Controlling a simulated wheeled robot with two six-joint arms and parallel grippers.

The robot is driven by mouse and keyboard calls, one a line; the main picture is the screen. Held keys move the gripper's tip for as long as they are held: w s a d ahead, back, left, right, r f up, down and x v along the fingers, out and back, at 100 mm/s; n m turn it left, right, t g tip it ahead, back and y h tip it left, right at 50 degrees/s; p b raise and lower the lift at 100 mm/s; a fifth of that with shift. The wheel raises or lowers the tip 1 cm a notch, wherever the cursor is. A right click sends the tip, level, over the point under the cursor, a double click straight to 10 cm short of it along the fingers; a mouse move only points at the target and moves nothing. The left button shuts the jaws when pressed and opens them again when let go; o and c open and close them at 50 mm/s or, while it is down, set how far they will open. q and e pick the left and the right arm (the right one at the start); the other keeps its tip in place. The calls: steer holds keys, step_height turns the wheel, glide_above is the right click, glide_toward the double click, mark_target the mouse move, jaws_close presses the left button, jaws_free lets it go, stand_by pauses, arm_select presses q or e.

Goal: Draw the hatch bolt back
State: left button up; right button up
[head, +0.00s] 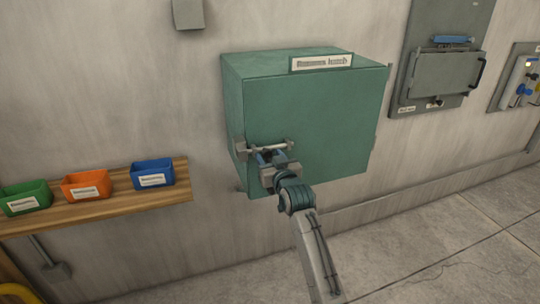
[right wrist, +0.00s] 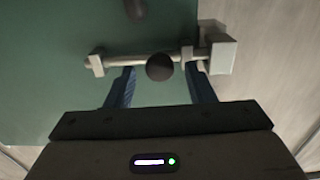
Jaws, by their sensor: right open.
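The green hatch (head: 315,110) is a closed box on the wall with a label at its top edge. Its pale bolt (head: 283,145) runs level across the lower left of the hatch front. In the right wrist view the bolt (right wrist: 120,59) passes through a bracket and reaches a pale block (right wrist: 222,56) at the hatch's edge. A dark round knob (right wrist: 159,67) stands on the bolt. My right gripper (head: 265,155) is at the bolt. In the right wrist view its blue fingers (right wrist: 160,72) are open, one on each side of the knob, with gaps. My left gripper is out of view.
A wooden shelf (head: 110,208) at left holds green (head: 25,198), orange (head: 86,186) and blue (head: 152,173) bins. A grey wall panel (head: 440,70) and a valve panel (head: 518,80) are at right. Another dark round part (right wrist: 136,8) sits on the hatch. The floor at lower right is clear.

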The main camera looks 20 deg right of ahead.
mark_target(279, 146)
steer(key=shift+w, duration=0.1)
jaws_close()
steer(key=shift+w+d, duration=0.1)
steer(key=shift+d, duration=2.1)
steer(key=shift+a+r, duration=0.1)
steer(key=shift+a, duration=0.05)
steer(key=shift+c, duration=1.4)
jaws_free()
steer(key=shift+o, duration=1.4)
steer(key=shift+d, duration=0.3)
